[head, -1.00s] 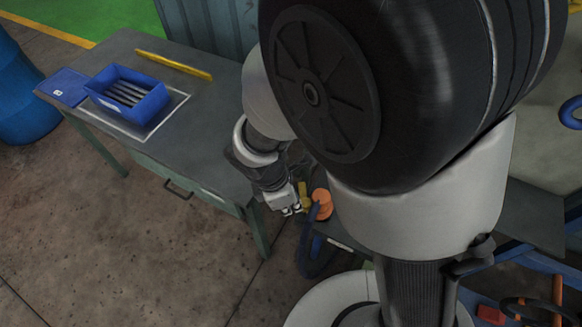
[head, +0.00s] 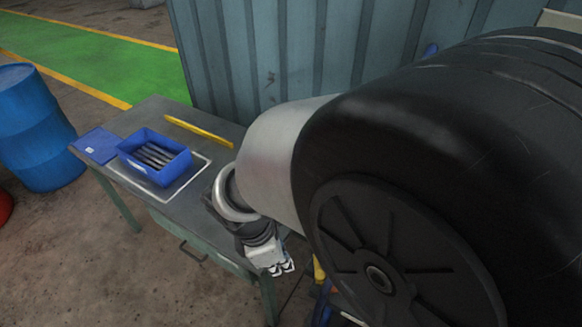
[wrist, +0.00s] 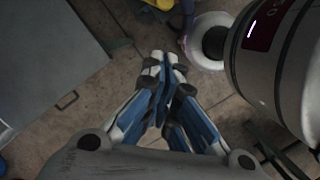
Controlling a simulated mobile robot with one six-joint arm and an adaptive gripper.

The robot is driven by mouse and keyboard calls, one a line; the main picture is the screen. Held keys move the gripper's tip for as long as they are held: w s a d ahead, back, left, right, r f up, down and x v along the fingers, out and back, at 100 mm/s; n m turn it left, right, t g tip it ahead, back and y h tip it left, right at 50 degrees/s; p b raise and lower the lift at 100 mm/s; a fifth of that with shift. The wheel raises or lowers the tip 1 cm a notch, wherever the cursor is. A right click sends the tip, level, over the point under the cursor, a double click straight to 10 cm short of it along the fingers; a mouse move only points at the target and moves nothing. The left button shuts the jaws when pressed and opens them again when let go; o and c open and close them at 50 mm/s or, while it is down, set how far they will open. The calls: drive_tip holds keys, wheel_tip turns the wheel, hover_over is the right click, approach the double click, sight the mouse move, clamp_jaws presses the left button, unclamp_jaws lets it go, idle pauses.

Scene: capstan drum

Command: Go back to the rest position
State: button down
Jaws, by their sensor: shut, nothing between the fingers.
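My gripper (head: 283,268) hangs at the right front corner of the workbench in the head view, below the wrist. In the wrist view my gripper (wrist: 163,62) points down over the brown floor, its blue and white fingers together and holding nothing. The big black wheel-like drum (head: 430,160) fills the right of the head view and hides much of what lies behind it.
The grey workbench (head: 225,160) carries a blue bin (head: 137,161) of dark rods, a blue lid (head: 97,146) and a yellow bar (head: 199,131). A blue barrel (head: 40,130) stands at left. A corrugated wall (head: 290,55) rises behind. Floor at front left is clear.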

drive_tip(key=shift+a, duration=0.1)
idle(0.3)
drive_tip(key=s+d+r+m+t+y+b, duration=0.1)
drive_tip(key=s+d+r+m, duration=0.3)
drive_tip(key=d+m, duration=0.5)
drive_tip(key=s+d+r+m+t+y+b, duration=0.1)
drive_tip(key=s+d+r+m+t+b, duration=0.1)
drive_tip(key=d+r+m, duration=0.6)
drive_tip(key=s+d+m, duration=0.1)
drive_tip(key=d+m, duration=0.1)
drive_tip(key=m, duration=0.2)
drive_tip(key=shift+s+r+t, duration=0.35)
drive_tip(key=shift+r+t, duration=0.05)
drive_tip(key=shift+m, duration=0.3)
